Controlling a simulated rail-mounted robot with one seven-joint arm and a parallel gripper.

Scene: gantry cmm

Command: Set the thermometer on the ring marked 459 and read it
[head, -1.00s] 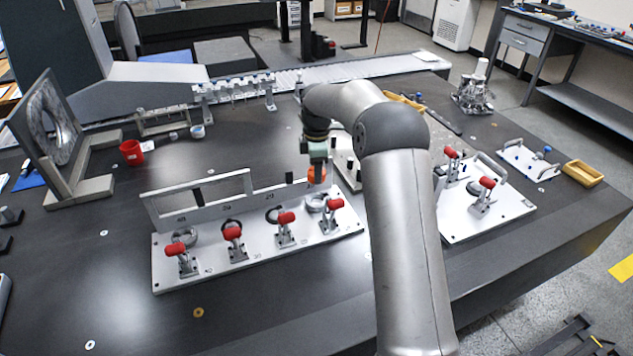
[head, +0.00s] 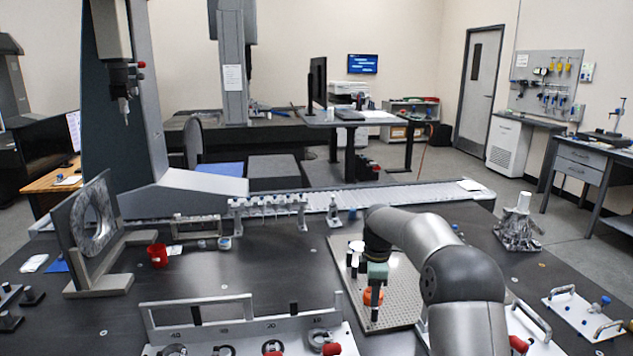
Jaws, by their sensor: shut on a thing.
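My gripper (head: 375,283) is at the end of my arm, right of the white fixture plate and over the perforated board. It is shut on an orange item (head: 373,296) with a dark part below, which looks like the thermometer; its face cannot be read. Several rings stand in a row on the white fixture plate at the bottom edge, including a ring (head: 319,338) at the right end and a ring (head: 272,347) left of it. The plate's lower part is out of view.
A raised bar frame (head: 197,299) stands behind the rings. A red cup (head: 157,255) and an upright grey ring on a stand (head: 97,222) are at the left. The perforated board (head: 405,300) lies under my gripper. The dark table between cup and plate is mostly clear.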

